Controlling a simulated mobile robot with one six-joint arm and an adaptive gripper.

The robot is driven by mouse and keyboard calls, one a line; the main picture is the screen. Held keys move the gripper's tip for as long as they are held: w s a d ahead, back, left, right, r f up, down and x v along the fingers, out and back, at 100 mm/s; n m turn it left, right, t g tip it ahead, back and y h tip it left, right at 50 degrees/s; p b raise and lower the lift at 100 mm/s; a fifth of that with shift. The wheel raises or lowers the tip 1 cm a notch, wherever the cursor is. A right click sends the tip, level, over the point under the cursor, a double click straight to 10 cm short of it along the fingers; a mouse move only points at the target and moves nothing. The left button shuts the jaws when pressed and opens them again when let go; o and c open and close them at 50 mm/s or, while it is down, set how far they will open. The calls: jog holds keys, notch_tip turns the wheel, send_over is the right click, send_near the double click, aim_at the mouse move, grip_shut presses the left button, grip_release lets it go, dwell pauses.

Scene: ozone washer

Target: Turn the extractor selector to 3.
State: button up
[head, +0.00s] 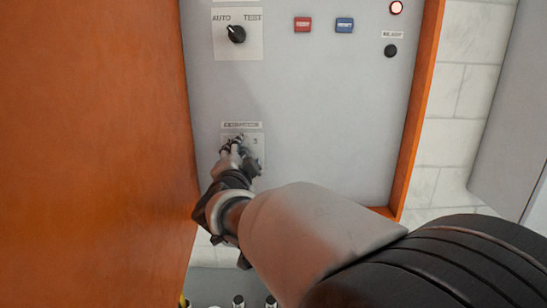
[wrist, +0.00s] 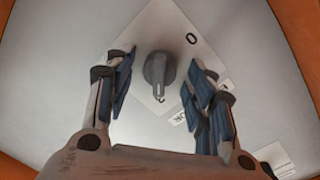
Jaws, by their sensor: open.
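The extractor selector (wrist: 158,72) is a dark grey knob on a pale plate (wrist: 146,35), in the upper middle of the wrist view. Its narrow grip bar runs toward the bottom of the picture, by a small mark that I cannot read surely. A "0" shows up and right of it. My gripper (wrist: 160,88) is open, its blue-padded fingers on either side of the knob with gaps to both.
An orange wall (head: 95,130) stands close at left.

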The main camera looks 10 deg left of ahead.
jog(key=f+v, duration=0.1)
jog(key=v, duration=1.1)
jog(key=shift+r, duration=0.45)
jog(key=s+d+f+n+g, duration=0.3)
jog(key=s+d, duration=0.1)
jog(key=d, duration=0.4)
jog(key=s+d+f+n+g, duration=0.2)
jog(key=s+d+f+n, duration=0.1)
jog(key=d, duration=0.5)
jog(key=s+d+f+n+g+h, duration=0.1)
jog(key=s+d+f+n+g, duration=0.1)
jog(key=s+d+f, duration=0.3)
jog(key=s+d+g, duration=0.1)
jog(key=s+d, duration=0.1)
jog(key=d, duration=0.2)
jog(key=shift+s+n+g, duration=0.2)
jog(key=shift+n+g, duration=0.1)
jog(key=shift+n, duration=0.1)
jog(key=s+d+f+g+h, duration=0.1)
jog(key=s+d+f, duration=0.1)
jog(key=s+d, duration=0.1)
jog(key=s+d+f+g+h, duration=0.1)
jog(key=s+d+f, duration=0.1)
jog(key=s+d, duration=0.1)
jog(key=s+d+f+g+h, duration=0.1)
jog(key=s+d+f, duration=0.1)
jog(key=s+d, duration=0.1)
jog(key=shift+s+d, duration=0.1)
jog(key=shift+s, duration=0.75)
jog(key=shift+c, duration=0.3)
